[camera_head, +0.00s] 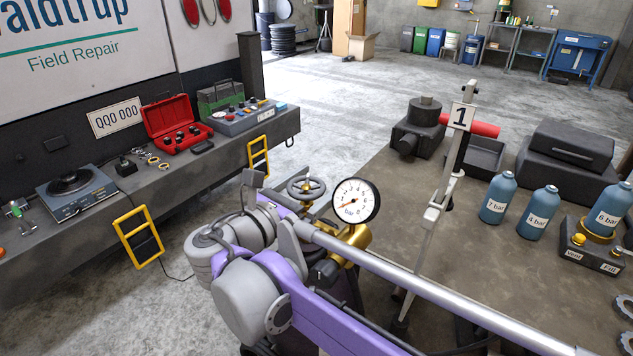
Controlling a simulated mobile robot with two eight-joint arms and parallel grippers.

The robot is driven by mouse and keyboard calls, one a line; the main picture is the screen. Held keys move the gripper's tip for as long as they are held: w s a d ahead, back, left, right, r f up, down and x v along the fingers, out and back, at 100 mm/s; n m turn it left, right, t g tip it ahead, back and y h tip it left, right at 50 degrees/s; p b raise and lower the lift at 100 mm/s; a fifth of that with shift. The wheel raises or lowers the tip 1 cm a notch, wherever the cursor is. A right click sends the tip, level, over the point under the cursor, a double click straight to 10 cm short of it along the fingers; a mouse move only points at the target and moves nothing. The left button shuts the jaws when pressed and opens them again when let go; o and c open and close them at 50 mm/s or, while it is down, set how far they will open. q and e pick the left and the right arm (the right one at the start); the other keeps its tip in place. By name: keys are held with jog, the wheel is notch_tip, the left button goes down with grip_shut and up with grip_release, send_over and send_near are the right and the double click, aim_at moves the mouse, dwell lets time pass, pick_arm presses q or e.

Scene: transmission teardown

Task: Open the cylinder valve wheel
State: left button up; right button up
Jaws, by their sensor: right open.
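The grey valve wheel (306,187) sits on top of a gas cylinder, just left of a round white pressure gauge (355,200). The gauge is on a brass fitting (352,243). Most of the cylinder is hidden behind my right arm. My purple and grey right arm reaches in from the lower right and bends back up toward the wheel. My right gripper (299,208) is open, close below and left of the wheel. Its fingertips are small and partly hidden, so I cannot tell whether they touch the wheel. My left gripper is not in view.
A long silver bar (430,280) crosses in front of the cylinder. Blue bottles (498,198) and dark cases stand on the right table (420,215). A bench with a red toolbox (172,125) is at left.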

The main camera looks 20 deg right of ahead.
jog(key=c, duration=1.1)
jog(key=shift+w+r+n+t+y+p, duration=0.15)
jog(key=shift+n+t+y+p, duration=0.4)
jog(key=shift+n+t+y, duration=0.55)
jog(key=shift+w+a+n+t+y+p, duration=0.1)
jog(key=shift+a+n+t+y+p, duration=0.15)
jog(key=shift+n+t+y, duration=0.45)
jog(key=shift+w+a+n+t+y+p, duration=0.15)
jog(key=shift+n+t+y+p, duration=0.15)
jog(key=shift+n+t+y, duration=0.4)
jog(key=o, duration=1.1)
